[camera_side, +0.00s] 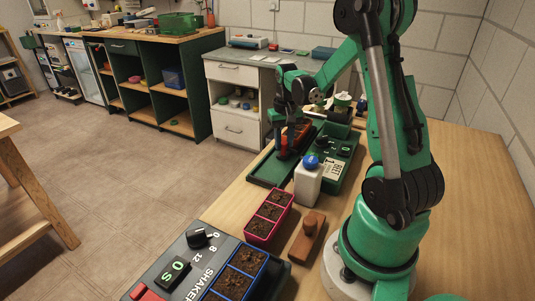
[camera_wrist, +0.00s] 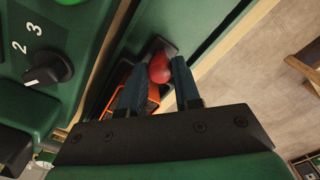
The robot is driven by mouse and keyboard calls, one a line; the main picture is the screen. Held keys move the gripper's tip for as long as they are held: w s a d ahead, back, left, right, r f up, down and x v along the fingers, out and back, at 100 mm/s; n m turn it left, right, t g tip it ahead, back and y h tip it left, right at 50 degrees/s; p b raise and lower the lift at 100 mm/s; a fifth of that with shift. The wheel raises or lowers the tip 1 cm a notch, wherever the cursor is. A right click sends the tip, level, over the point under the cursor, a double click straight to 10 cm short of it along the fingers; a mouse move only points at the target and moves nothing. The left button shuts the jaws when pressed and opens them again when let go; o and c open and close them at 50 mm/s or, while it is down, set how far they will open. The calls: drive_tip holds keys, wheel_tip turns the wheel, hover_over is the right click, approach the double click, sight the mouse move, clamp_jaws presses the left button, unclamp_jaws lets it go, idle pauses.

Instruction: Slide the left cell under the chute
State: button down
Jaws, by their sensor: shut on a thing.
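My gripper (camera_wrist: 157,88) has its two dark blue fingers on either side of a red rounded knob (camera_wrist: 160,68) in the wrist view, shut on it. The knob sits at a dark bracket over a green track (camera_wrist: 200,30). An orange-rimmed cell (camera_wrist: 112,104) lies just left of the fingers, partly hidden by them. In the side view my gripper (camera_side: 288,147) is low over the green belt machine (camera_side: 268,174), by an orange-red part (camera_side: 303,131). A green box-like part (camera_side: 338,116) stands behind it; I cannot tell whether it is the chute.
A white bottle with a blue cap (camera_side: 308,184) stands close in front of the machine. A pink-rimmed tray of soil (camera_side: 263,229), a wooden block with a knob (camera_side: 307,238) and the shaker (camera_side: 180,252) with blue-rimmed trays are nearer. The bench right of my base is clear.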

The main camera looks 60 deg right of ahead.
drive_tip(key=c, duration=0.9)
unclamp_jaws()
drive_tip(key=shift+r, duration=2.8)
drive_tip(key=a+r+n+t, duration=0.1)
drive_tip(key=a+n+t, duration=0.1)
drive_tip(key=a, duration=0.5)
drive_tip(key=a+r+n+t, duration=0.2)
drive_tip(key=a+n, duration=0.2)
drive_tip(key=a, duration=0.4)
drive_tip(key=a+r+n+t, duration=0.1)
drive_tip(key=a+n+t, duration=0.2)
drive_tip(key=a, duration=0.5)
drive_tip(key=shift+w+r, duration=0.15)
drive_tip(key=shift+r, duration=0.15)
